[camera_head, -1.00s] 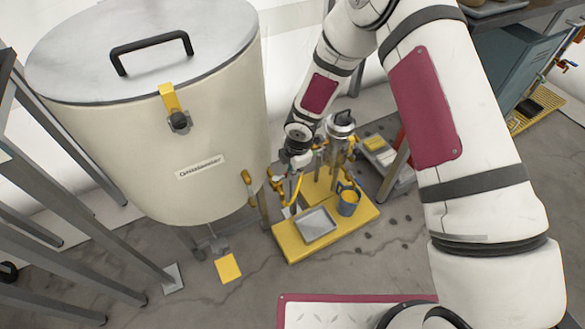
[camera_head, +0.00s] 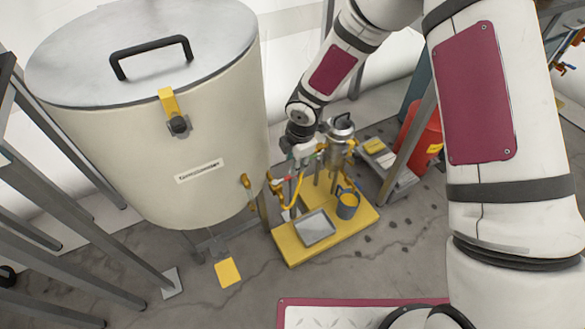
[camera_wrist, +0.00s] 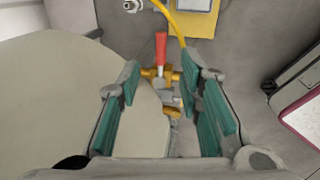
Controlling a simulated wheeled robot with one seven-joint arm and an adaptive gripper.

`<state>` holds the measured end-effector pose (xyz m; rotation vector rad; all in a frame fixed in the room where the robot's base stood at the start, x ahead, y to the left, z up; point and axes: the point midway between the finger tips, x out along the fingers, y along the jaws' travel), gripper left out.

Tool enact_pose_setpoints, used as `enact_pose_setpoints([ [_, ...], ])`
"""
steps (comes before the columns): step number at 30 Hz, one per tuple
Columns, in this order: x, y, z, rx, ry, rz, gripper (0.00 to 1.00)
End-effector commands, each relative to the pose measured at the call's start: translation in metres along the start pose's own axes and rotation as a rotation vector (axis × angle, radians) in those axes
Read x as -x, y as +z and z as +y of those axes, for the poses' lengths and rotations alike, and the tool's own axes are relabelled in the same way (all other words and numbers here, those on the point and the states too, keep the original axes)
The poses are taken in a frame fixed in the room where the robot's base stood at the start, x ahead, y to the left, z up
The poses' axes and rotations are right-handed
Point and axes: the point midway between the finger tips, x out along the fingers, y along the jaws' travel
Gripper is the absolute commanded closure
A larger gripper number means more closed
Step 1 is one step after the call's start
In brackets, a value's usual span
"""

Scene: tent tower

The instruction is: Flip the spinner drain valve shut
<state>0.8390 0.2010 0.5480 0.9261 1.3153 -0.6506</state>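The drain valve is a brass fitting (camera_wrist: 172,76) with a red lever (camera_wrist: 161,50), seen in the wrist view beside the cream drum (camera_wrist: 70,90). The lever points toward the top of that picture. My gripper (camera_wrist: 162,95) is open, its teal pads on either side of the valve's line, and nothing is held. The valve appears beyond the fingertips; I cannot tell how far. In the head view the spinner drum (camera_head: 165,150) stands at left, and my gripper (camera_head: 303,150) is at its right side. Brass fittings (camera_head: 275,183) show there just below the gripper.
A yellow platform (camera_head: 350,232) on the floor holds a grey tray (camera_head: 318,229), a blue-grey mug (camera_head: 347,204) and a metal vessel (camera_head: 341,135). A yellow hose (camera_wrist: 176,22) runs near the lever. Metal frame legs (camera_head: 75,245) stand at left. A red container (camera_head: 424,135) is at right.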

Motion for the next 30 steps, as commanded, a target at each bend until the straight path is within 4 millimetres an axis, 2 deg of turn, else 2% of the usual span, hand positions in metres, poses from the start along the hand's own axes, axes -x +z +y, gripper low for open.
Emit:
enact_pose_setpoints([
  [3,0.022,0.001,0.0,-0.001,0.003,-0.001,0.67],
  [9,0.043,0.001,0.0,0.0,0.001,0.0,0.67],
  [27,0.047,0.0,0.0,0.0,0.0,-0.001,0.67],
  [30,0.055,0.006,-0.002,-0.022,-0.002,-0.018,0.67],
])
